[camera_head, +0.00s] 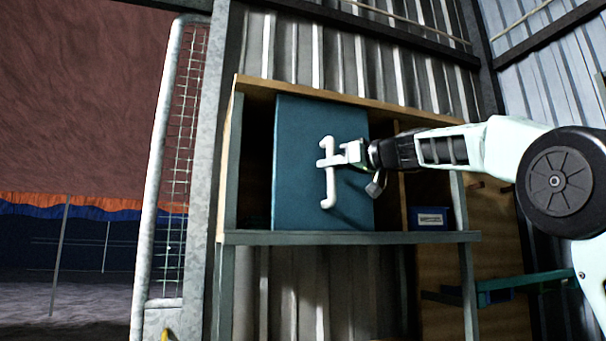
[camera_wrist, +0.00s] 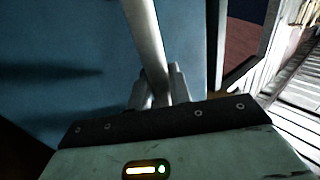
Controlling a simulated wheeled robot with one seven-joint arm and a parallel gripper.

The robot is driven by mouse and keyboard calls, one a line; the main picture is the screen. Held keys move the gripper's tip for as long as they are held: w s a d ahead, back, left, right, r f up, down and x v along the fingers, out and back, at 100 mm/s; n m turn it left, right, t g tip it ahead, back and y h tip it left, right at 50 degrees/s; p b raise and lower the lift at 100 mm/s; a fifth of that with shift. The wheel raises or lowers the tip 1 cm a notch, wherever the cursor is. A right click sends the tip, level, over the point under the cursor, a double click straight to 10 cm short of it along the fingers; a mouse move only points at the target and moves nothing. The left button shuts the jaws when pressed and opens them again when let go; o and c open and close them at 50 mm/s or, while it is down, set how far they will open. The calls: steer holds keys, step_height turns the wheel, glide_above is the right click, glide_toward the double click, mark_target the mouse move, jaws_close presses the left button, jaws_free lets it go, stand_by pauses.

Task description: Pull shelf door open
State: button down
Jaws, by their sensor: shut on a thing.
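The shelf door (camera_head: 300,130) is a flat blue panel in the upper part of a wooden shelf (camera_head: 300,93). It appears to stand partly open, with dark gaps on both sides. A white vertical bar handle (camera_head: 329,180) is fixed on its face. My gripper (camera_head: 338,160) reaches in from the right and is shut on the handle at about its middle. In the wrist view the handle (camera_wrist: 148,45) runs between the two fingers (camera_wrist: 160,88), with the blue door (camera_wrist: 70,60) behind it.
A blue box with a white label (camera_head: 430,218) sits in the right compartment. A metal mesh gate (camera_head: 180,160) stands left of the shelf. The shelf's front ledge (camera_head: 350,238) runs below the door. A teal shelf piece (camera_head: 525,283) lies at the lower right.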

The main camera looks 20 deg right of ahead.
steer(key=d, duration=1.4)
steer(key=shift+p, duration=0.3)
steer(key=c, duration=1.3)
jaws_free()
steer(key=shift+c, duration=0.2)
steer(key=b+v, duration=0.5)
steer(key=v, duration=1.2)
steer(key=shift+s+b, duration=0.25)
steer(key=shift+b, duration=0.05)
